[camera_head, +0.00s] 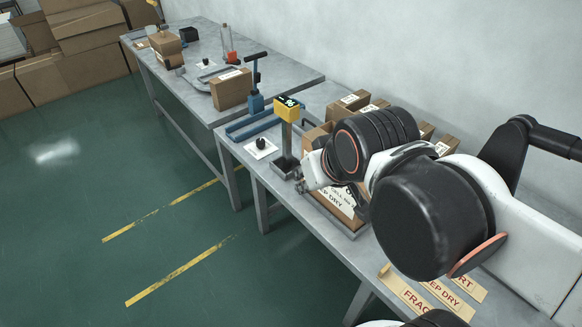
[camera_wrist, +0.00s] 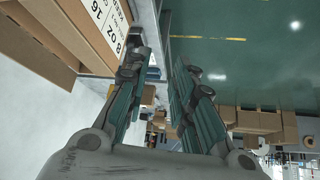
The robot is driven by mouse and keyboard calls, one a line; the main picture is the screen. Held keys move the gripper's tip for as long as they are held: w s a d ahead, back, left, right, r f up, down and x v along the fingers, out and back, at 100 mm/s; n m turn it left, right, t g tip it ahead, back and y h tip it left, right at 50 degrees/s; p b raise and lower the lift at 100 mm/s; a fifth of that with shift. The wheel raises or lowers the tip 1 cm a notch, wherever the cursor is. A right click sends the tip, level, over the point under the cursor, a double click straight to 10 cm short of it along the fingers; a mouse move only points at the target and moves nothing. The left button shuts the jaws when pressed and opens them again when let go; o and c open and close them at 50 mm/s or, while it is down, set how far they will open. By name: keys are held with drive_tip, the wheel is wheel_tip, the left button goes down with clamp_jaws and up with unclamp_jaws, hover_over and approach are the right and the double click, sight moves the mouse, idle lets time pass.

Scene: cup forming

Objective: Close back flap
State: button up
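A cardboard box with printed lettering (camera_head: 340,203) stands on the near table, largely hidden behind my arm in the head view. A brown panel (camera_head: 315,137) shows at its upper left edge; I cannot tell for sure whether it is the back flap. My gripper (camera_head: 303,184) is at the box's left side, partly hidden. In the wrist view my gripper (camera_wrist: 161,65) has its two fingers apart with nothing between them. Brown cardboard with a white printed label (camera_wrist: 103,22) is beside the left finger; contact cannot be told.
A yellow-headed display post (camera_head: 286,110) stands close to the left of my gripper. Several small boxes (camera_head: 352,101) stand along the wall behind. Flat printed strips (camera_head: 415,296) lie at the near end. The green floor (camera_head: 130,200) at left is clear.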

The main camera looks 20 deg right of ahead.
drive_tip(key=shift+n+g+y, duration=0.8)
drive_tip(key=shift+w+a+r+p, duration=0.25)
drive_tip(key=shift+a+r+p, duration=0.6)
drive_tip(key=shift+r+p, duration=0.2)
drive_tip(key=shift+w+a+r+p, duration=0.25)
drive_tip(key=shift+a+r+p, duration=0.6)
drive_tip(key=shift+p, duration=0.3)
